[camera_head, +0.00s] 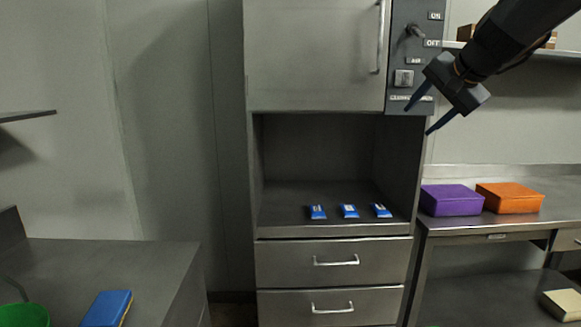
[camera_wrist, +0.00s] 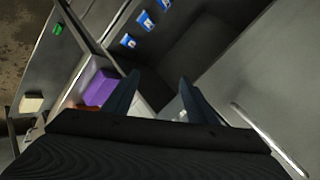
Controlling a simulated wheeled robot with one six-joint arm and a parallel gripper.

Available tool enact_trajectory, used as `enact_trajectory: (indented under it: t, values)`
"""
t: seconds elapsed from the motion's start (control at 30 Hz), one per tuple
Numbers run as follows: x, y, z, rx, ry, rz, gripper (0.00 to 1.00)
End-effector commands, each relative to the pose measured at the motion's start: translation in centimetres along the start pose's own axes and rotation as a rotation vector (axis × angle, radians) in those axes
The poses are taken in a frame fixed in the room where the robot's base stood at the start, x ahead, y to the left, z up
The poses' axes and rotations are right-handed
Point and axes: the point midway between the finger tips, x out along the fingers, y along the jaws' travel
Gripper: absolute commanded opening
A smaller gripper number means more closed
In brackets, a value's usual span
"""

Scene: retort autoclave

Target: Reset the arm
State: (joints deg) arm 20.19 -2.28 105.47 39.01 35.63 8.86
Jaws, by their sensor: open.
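My gripper (camera_head: 421,115) hangs at the upper right of the head view, in front of the cabinet's switch panel (camera_head: 412,60). Its two fingers are spread apart with nothing between them. The fingers also show in the wrist view (camera_wrist: 158,95), apart and empty. My arm reaches in from the top right corner. The grey autoclave cabinet (camera_head: 315,55) stands in the middle with its upper door shut. Three blue packets (camera_head: 318,212) lie in a row on the open shelf below the door.
A purple box (camera_head: 451,200) and an orange box (camera_head: 510,198) sit on the right counter. A pale block (camera_head: 563,304) lies on the lower right shelf. A blue sponge-like block (camera_head: 107,309) and a green bowl (camera_head: 24,315) are on the left counter. Two drawers (camera_head: 335,275) are shut.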

Motion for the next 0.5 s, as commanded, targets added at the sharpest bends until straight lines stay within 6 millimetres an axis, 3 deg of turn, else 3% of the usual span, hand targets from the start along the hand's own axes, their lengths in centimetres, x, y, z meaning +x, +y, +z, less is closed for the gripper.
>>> enact_trajectory:
  t: [0.03, 0.2, 0.37, 0.5]
  values:
    - [1.7, 2.0, 2.8, -0.040, -0.045, 0.045, 0.52]
    - [5.4, 8.9, 11.6, -0.202, -0.187, 0.190, 0.52]
    - [6.8, 15.9, 20.1, -0.382, -0.338, 0.310, 0.52]
    - [6.3, 22.3, 27.2, -0.558, -0.482, 0.398, 0.52]
